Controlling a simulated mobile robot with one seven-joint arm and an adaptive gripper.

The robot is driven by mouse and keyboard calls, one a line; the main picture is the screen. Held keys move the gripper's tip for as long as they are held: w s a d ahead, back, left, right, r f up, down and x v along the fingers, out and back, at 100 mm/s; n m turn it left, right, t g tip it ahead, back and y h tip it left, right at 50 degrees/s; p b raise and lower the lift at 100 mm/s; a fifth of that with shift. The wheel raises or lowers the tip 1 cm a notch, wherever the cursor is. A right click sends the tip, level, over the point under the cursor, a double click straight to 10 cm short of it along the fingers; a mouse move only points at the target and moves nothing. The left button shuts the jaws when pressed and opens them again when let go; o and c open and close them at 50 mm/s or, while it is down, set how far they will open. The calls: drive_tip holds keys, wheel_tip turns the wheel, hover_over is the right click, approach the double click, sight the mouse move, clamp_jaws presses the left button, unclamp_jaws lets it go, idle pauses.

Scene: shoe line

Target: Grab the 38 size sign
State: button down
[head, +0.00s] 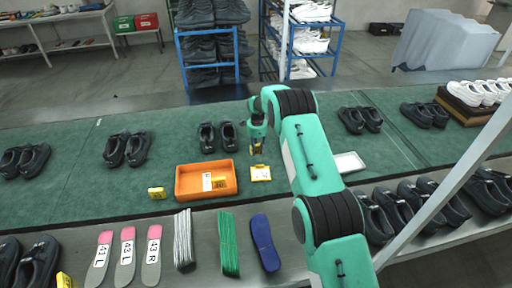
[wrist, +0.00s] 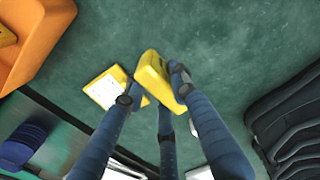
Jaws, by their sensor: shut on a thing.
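My gripper (head: 257,143) is over the green mat, and its fingers are closed around a small yellow sign. The held yellow sign (wrist: 158,78) shows between the fingertips (wrist: 155,88) in the wrist view, tilted and above the mat. Its number does not show. In the head view the held sign (head: 256,150) is small and partly hidden by the fingers. A yellow-edged card (head: 260,173) lies flat below my gripper; it also shows in the wrist view (wrist: 104,90). Another yellow sign (head: 157,193) stands left of the orange tray, its number too small to read.
An orange tray (head: 179,186) holding a label lies left of my gripper. A black shoe pair (head: 218,136) sits just behind it. A white tray (head: 349,161) lies to the right, behind my arm. Insoles (head: 125,258) and black shoes (head: 394,208) line the front ledge.

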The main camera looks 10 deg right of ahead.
drive_tip(key=s, duration=0.7)
drive_tip(key=s+r+p, duration=0.1)
drive_tip(key=s, duration=0.3)
drive_tip(key=shift+s+d, duration=0.1)
drive_tip(key=shift+s, duration=0.25)
